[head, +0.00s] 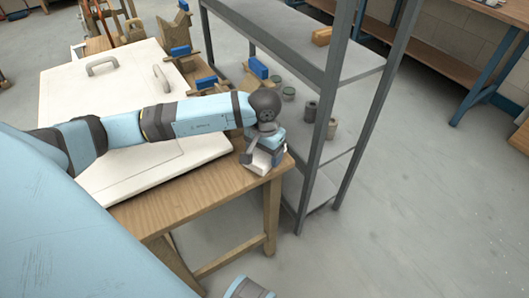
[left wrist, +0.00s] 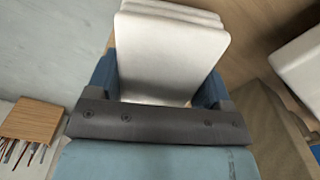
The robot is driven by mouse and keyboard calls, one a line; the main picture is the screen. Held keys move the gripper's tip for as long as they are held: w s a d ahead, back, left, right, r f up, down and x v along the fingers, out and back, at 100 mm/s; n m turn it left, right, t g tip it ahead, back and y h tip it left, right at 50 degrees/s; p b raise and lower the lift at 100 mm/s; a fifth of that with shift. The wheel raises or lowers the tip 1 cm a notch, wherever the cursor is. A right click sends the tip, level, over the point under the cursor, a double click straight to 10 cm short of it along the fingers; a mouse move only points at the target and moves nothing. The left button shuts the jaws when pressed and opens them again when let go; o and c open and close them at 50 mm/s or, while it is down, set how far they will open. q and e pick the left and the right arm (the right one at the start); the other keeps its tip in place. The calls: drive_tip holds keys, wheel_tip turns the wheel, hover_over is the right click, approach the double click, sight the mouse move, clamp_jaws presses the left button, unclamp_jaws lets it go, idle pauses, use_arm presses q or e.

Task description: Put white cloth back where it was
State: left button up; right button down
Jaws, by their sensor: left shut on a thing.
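The white cloth (head: 262,162) is a small folded pad at the right end of the wooden table (head: 190,205). My left gripper (head: 263,150) is over this table corner and shut on the cloth. In the left wrist view the cloth (left wrist: 172,55) shows as stacked flat layers between the two blue fingers. The head view does not make clear whether the cloth touches the tabletop.
A large white panel with handles (head: 105,95) covers much of the table. A grey metal shelf rack (head: 325,110) stands close to the right of my left gripper, with cans (head: 309,113) and a blue-topped item (head: 258,68) on it. Open floor lies at right.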

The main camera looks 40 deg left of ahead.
use_arm(q)
drive_tip(key=shift+f, duration=0.2)
drive_tip(key=o, duration=0.8)
use_arm(e)
drive_tip(key=shift+r, duration=0.1)
use_arm(q)
drive_tip(key=shift+r, duration=0.1)
drive_tip(key=shift+r, duration=0.2)
wheel_tip(320, 180, up, 11)
drive_tip(key=shift+f+p, duration=0.2)
drive_tip(key=shift+p, duration=0.45)
drive_tip(key=shift+r, duration=0.65)
use_arm(e)
drive_tip(key=shift+s+d, duration=0.1)
drive_tip(key=shift+d, duration=0.05)
